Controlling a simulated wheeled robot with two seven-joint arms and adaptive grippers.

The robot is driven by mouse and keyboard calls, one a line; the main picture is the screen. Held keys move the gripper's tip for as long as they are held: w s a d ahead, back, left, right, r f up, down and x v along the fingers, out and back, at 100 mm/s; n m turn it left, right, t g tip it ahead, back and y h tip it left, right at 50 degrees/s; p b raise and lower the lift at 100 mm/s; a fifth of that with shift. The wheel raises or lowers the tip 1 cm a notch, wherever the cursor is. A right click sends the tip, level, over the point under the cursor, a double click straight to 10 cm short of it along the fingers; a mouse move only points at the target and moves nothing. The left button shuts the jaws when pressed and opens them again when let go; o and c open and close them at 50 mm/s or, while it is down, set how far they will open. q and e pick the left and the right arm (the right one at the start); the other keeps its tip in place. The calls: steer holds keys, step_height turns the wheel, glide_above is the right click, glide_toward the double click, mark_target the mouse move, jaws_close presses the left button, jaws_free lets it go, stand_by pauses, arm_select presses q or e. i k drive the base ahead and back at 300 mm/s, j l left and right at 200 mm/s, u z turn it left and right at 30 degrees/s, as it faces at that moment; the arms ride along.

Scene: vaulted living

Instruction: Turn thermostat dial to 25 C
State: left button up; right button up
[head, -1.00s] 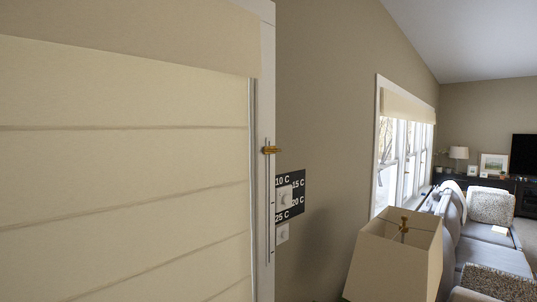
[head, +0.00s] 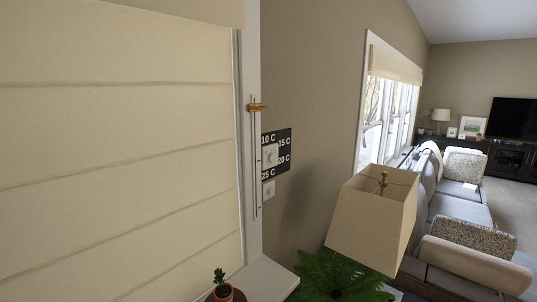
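The thermostat panel (head: 284,138) is a black plate on the beige wall, just right of the window frame. It carries white labels 10 C, 15 C, 20 C and 25 C. A white dial (head: 270,156) sits on a white square among the labels. The panel is seen at a steep angle, and the dial's setting is too small to read. A second white plate with a knob (head: 268,189) is on the wall below it. Neither of my grippers shows in the head view.
A window with a cream blind (head: 120,140) fills the left, with a thin rod and brass bracket (head: 258,107) at its frame. Below are a white sill (head: 265,280), a small potted plant (head: 222,291), a fern (head: 338,278) and a lampshade (head: 375,220). A sofa (head: 455,210) stands right.

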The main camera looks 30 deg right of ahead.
mark_target(272, 158)
steer(key=i+l+z, duration=0.15)
steer(key=l+z, duration=0.25)
steer(key=i+l+z, duration=0.25)
steer(key=l+z, duration=0.2)
steer(key=i+l+z, duration=0.4)
steer(key=k+l, duration=0.05)
steer(key=k, duration=0.05)
